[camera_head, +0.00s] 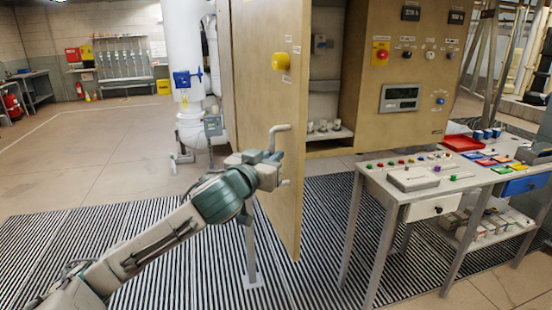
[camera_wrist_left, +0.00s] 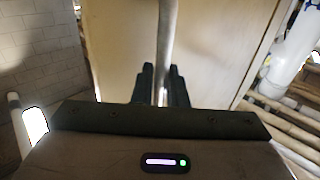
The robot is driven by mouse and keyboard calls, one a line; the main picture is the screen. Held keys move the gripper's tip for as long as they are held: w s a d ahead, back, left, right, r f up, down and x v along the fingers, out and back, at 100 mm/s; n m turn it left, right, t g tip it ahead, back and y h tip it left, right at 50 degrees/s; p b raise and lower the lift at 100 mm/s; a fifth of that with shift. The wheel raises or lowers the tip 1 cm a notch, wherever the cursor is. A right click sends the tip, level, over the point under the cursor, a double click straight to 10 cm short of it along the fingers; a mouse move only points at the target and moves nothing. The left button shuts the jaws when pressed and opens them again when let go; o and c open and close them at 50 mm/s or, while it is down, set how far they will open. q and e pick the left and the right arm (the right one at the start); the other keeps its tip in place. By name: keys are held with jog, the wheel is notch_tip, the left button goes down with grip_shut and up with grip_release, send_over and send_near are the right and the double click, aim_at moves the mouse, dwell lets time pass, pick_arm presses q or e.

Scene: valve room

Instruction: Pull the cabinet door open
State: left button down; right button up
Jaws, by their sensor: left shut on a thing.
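The tan cabinet door (camera_head: 265,110) stands ajar in the head view, swung out to the left of the cabinet body (camera_head: 400,85). It has a yellow knob (camera_head: 281,61) high up and a grey bar handle (camera_head: 279,130) lower down. My left gripper (camera_head: 272,172) is at the handle, shut on it; its fingers partly hide the bar. In the left wrist view the metal bar (camera_wrist_left: 166,45) runs down between the two dark fingers (camera_wrist_left: 161,88), with the door panel (camera_wrist_left: 205,50) behind. My right gripper is not in view.
A workbench (camera_head: 395,187) with buttons, a red tray (camera_head: 463,143) and drawers stands on the right, close to the door. A white pipe (camera_head: 184,60) with a blue box stands left behind the door.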

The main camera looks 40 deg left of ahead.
pick_arm(q)
jog(key=shift+a, duration=0.2)
jog(key=shift+r, duration=0.1)
jog(key=c, duration=1.5)
grip_release()
jog(key=shift+c, duration=0.2)
jog(key=shift+a+f, duration=0.2)
